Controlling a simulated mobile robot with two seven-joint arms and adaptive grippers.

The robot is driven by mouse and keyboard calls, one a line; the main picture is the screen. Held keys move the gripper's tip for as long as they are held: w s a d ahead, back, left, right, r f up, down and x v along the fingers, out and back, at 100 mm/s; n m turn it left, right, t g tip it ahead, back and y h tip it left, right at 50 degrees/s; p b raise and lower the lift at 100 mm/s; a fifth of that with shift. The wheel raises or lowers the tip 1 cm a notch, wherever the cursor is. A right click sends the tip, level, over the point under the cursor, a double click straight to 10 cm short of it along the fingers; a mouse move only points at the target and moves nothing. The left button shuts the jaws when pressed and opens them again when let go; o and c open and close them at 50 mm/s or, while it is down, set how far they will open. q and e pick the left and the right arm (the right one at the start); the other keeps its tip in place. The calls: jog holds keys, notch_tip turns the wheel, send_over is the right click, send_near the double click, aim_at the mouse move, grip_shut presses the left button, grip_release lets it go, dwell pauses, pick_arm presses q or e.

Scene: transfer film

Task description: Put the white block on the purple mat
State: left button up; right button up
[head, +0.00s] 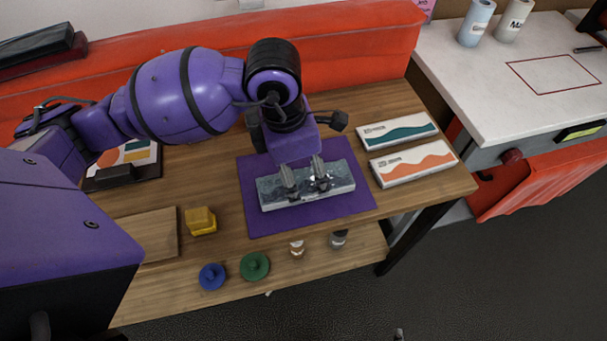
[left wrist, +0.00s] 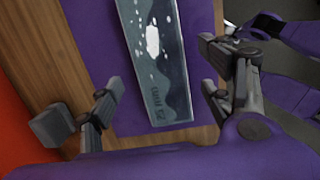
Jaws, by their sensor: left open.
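The purple mat (head: 262,221) lies on the wooden table. A long white block (head: 339,178) with a grey-blue printed top rests flat on it, slightly tilted to the mat's edges. My left gripper (head: 304,177) points down over the block, its two fingers apart and partly covering its top. In the left wrist view the block (left wrist: 152,60) runs between the open fingers of the left gripper (left wrist: 160,92), with the mat (left wrist: 95,40) beneath. I cannot tell whether the fingers touch the block. My right gripper is not in view.
Two white boxes, one with a teal wave (head: 398,130) and one with an orange wave (head: 413,163), lie right of the mat. A yellow block (head: 200,221) stands left of it. Blue (head: 212,276) and green (head: 254,266) round pieces and two small bottles stand on the lower shelf.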

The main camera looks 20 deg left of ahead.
pick_arm(q)
notch_tip(320, 180, up, 9)
jog(key=a, duration=0.1)
jog(key=shift+s, duration=0.4)
